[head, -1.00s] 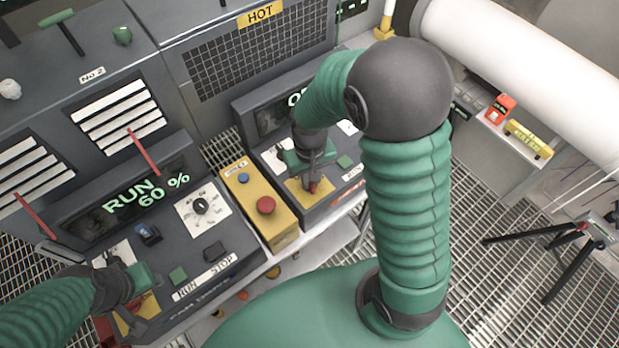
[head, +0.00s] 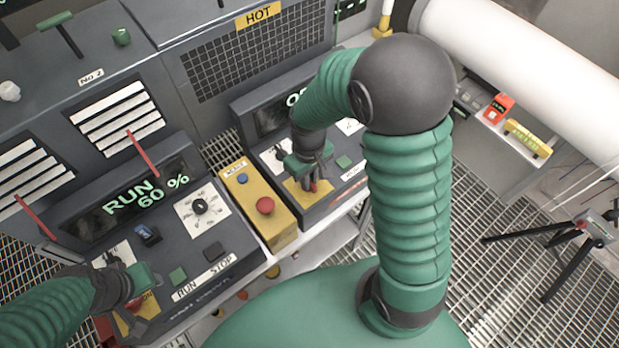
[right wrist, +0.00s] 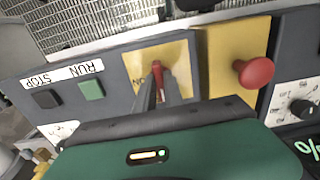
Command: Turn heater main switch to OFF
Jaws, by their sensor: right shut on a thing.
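The red main switch lever (right wrist: 157,70) stands on a yellow plate (right wrist: 138,62) on the right-hand console. In the right wrist view my right gripper (right wrist: 157,88) has its fingers on either side of the lever, shut on it. In the head view my right gripper (head: 311,184) reaches down to the same yellow plate, and only a small red bit of the switch shows. My left gripper (head: 140,300) is over another yellow plate on the left console, with something red beside it. Its fingers are too unclear to read.
A yellow box (head: 257,203) with a red mushroom button (head: 265,205) stands close beside the right console. The left console's display (head: 143,195) reads RUN 60 %. The right console's display (head: 291,100) is partly hidden by my arm. A black tripod (head: 572,240) stands at right.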

